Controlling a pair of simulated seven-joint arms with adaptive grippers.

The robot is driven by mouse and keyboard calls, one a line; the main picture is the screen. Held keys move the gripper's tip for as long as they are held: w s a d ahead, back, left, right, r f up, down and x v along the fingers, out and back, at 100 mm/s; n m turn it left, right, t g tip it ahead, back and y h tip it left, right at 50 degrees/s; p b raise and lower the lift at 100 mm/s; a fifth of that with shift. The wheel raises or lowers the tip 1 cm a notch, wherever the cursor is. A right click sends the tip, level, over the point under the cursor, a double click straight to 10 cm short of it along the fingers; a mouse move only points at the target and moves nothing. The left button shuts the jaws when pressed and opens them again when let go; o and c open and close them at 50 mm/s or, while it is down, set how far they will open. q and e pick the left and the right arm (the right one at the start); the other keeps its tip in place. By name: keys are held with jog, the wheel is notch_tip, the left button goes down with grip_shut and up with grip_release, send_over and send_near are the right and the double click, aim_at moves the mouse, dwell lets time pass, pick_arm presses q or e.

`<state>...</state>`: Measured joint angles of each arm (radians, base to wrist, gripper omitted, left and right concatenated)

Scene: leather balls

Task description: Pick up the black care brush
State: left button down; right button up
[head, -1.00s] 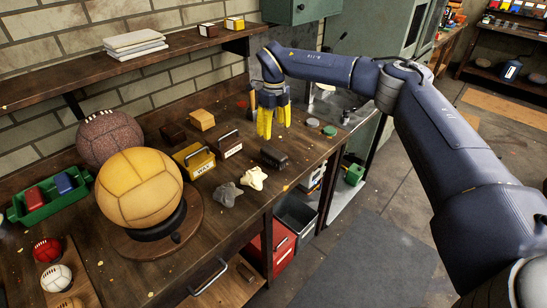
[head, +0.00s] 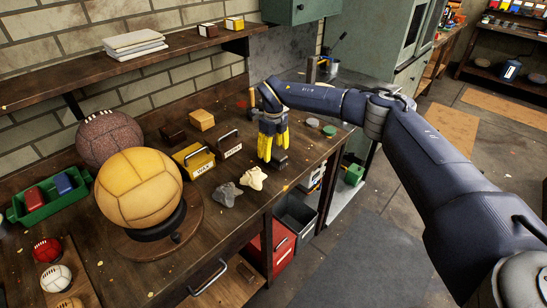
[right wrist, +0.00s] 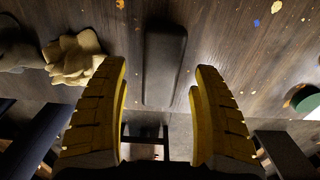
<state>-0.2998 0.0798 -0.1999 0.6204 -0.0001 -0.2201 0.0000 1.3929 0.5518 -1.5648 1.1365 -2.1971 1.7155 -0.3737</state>
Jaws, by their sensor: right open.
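The black care brush (head: 281,164) lies on the workbench near its front right edge, mostly hidden in the head view behind my right gripper (head: 272,155). In the right wrist view the brush (right wrist: 164,60) is a long dark block with rounded edges. It lies between the lines of the two yellow fingers of my right gripper (right wrist: 160,82), with a gap on each side. The gripper is open and empty, pointing down over the brush. I cannot tell its exact height above the bench. My left gripper is not in view.
A cream cloth (head: 254,178) and a grey cloth (head: 227,194) lie left of the brush. A yellow wax tin (head: 194,160) and a handled box (head: 229,145) stand behind them. Round tins (head: 329,130) lie to the right. The bench edge is close in front.

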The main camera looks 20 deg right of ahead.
aim_at(274, 152)
notch_tip(274, 152, down, 3)
jog(key=shift+f, duration=0.15)
jog(key=c, duration=1.3)
notch_tip(274, 152, up, 20)
jog(key=shift+c, duration=0.2)
dwell(0.3)
